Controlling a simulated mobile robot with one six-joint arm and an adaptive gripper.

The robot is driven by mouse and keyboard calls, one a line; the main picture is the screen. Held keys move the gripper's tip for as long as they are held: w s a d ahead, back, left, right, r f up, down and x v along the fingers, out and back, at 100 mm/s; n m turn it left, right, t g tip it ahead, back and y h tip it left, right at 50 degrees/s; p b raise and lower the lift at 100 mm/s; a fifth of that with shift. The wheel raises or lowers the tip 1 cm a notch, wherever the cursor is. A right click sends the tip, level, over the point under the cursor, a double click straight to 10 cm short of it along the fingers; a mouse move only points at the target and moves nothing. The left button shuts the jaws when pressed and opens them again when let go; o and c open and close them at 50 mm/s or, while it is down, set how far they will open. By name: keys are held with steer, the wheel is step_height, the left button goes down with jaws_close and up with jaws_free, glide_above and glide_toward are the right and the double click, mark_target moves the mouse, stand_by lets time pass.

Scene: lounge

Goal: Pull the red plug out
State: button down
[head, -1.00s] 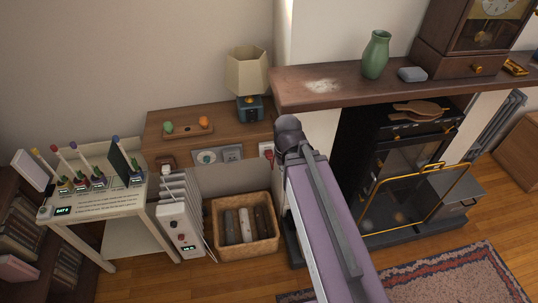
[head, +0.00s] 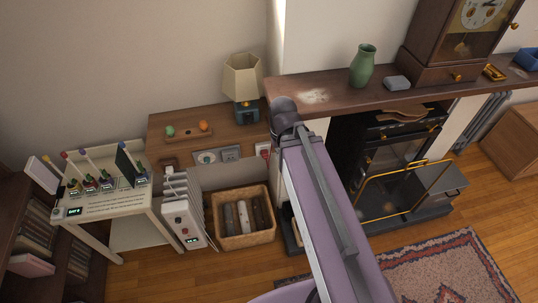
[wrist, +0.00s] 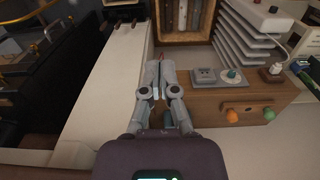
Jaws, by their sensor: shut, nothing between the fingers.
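The red plug (head: 264,149) shows in the head view as a small red spot on a pale wall plate, just left of my arm. In the wrist view, a sliver of red (wrist: 163,56) shows just beyond my fingertips; most of it is hidden behind them. My gripper (wrist: 161,66) is shut with nothing between its fingers. Its tips are close to the red plug, but I cannot tell whether they touch it. In the head view my gripper is hidden behind my arm.
A wooden shelf (head: 165,128), a basket (head: 228,241) and a white radiator (head: 187,222) are nearby. The mantel (head: 345,98) and stove are on the right.

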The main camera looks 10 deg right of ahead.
steer(key=shift+r+p, duration=2.05)
steer(key=shift+r, duration=0.75)
